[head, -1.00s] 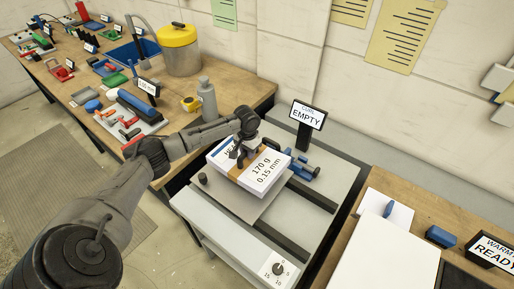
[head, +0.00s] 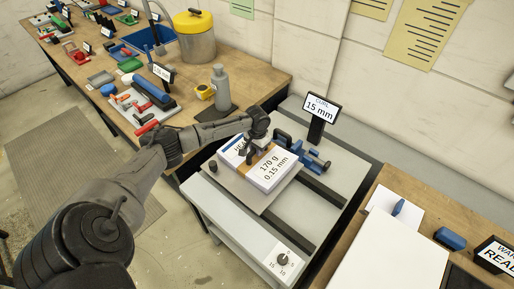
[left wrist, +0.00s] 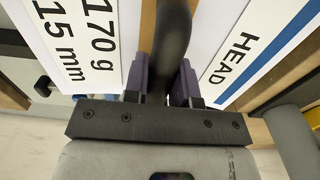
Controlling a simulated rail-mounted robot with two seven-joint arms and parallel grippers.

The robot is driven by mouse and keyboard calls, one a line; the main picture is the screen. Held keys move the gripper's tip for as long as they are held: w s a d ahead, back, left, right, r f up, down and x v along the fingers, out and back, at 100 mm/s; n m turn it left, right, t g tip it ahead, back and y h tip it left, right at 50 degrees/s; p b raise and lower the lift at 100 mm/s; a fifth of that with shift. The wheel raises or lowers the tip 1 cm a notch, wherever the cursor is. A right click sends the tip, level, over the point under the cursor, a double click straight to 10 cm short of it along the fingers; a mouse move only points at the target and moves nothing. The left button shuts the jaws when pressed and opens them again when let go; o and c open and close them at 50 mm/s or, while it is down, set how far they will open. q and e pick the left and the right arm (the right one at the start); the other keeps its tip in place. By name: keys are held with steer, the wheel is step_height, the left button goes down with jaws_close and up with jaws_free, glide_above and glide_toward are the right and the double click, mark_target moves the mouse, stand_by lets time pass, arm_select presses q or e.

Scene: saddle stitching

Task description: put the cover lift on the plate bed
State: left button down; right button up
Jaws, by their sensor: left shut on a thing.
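The cover lift (head: 274,169) is a white block of sheets marked "HEAD" and "170 g 0.15 mm", with a brown band across its middle. It lies flat on the grey plate bed (head: 233,184) of the machine and appears to rest on it. My left gripper (head: 250,152) is above the band, shut on a dark curved handle of the lift. In the left wrist view the handle (left wrist: 170,45) stands between the purple finger pads, with white lift faces on both sides. The lift's underside is hidden. My right gripper is not in view.
A blue clamp-like part (head: 309,160) is just right of the lift. A dial (head: 282,259) is on the front panel. A bench (head: 265,85) with tools and a grey bottle (head: 221,88) stands behind my left arm.

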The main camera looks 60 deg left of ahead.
arm_select(q)
steer(key=shift+w+r, duration=0.1)
steer(key=shift+r, duration=0.05)
steer(key=c, duration=1.4)
jaws_free()
steer(key=shift+f, duration=0.2)
steer(key=o, duration=0.5)
steer(key=shift+c, duration=0.2)
steer(key=shift+r, duration=0.1)
